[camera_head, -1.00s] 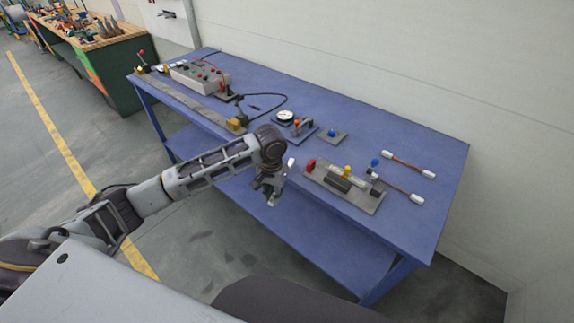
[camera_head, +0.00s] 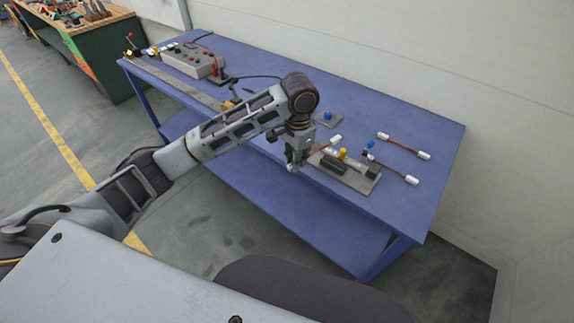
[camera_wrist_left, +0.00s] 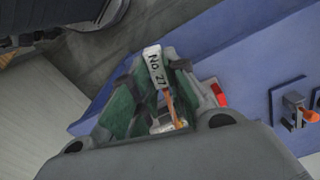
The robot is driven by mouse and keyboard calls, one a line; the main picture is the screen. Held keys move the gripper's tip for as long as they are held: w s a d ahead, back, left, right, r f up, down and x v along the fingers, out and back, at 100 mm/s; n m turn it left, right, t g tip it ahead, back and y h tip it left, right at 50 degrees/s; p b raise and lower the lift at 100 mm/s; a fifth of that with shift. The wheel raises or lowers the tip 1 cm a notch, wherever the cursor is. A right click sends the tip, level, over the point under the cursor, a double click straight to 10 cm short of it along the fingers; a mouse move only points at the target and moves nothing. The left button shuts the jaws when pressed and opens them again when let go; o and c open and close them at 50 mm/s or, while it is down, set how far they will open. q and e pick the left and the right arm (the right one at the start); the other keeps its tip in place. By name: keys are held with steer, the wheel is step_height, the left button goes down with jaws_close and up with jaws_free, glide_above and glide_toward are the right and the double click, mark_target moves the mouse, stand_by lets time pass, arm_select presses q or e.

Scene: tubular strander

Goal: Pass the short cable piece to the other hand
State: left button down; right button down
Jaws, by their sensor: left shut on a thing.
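My left gripper (camera_head: 293,163) is over the front edge of the blue table, beside the grey fixture block. It is shut on a short cable piece (camera_head: 320,145), a copper-coloured strand with a white end that sticks out to the right. In the left wrist view, the white tag (camera_wrist_left: 154,66) reads "No. 27" and the copper strand (camera_wrist_left: 169,100) runs between the green finger pads. A second white end shows lower between the fingers. My right gripper is in neither view.
Two similar cable pieces (camera_head: 404,146) (camera_head: 397,173) lie on the blue table (camera_head: 425,205) at right. A grey fixture plate (camera_head: 358,182) with coloured knobs is close to the gripper. A grey control box (camera_head: 192,63) stands at the far left.

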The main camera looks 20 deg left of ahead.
arm_select(q)
steer(key=w+d+r+m, duration=0.2)
steer(key=d+r+m, duration=0.6)
steer(key=d+r, duration=0.2)
steer(key=shift+r, duration=0.9)
